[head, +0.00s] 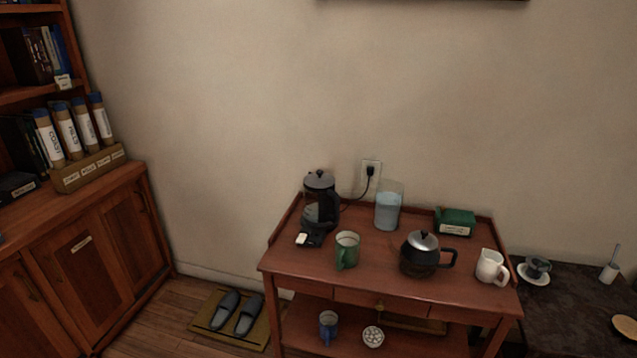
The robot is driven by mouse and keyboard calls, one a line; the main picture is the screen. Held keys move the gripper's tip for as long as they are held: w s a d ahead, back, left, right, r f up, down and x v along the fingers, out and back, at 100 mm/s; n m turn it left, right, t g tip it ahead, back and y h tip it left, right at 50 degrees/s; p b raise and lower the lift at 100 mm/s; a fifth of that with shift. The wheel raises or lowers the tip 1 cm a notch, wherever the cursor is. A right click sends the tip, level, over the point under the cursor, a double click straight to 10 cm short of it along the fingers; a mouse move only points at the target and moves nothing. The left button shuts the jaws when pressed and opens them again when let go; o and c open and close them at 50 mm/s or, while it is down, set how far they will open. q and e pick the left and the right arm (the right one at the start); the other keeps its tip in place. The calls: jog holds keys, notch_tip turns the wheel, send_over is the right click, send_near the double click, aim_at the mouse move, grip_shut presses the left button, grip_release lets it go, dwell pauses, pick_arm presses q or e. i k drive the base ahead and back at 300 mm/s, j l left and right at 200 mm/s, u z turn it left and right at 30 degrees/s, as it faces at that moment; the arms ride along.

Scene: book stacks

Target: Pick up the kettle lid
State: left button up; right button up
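A wooden side table (300,262) stands against the wall. Neither gripper shows in the head view.
On the table stand a green mug (347,251), a pitcher of pale blue liquid (387,210), a green box (455,223) and a white jug (491,268). Slippers (250,310) lie on a floor mat. A bookshelf cabinet (90,270) stands left.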

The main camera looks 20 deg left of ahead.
aim_at(318, 180)
jog(key=i+j, duration=0.25)
jog(key=i, duration=0.2)
jog(key=i+j, duration=0.25)
jog(key=i, duration=0.2)
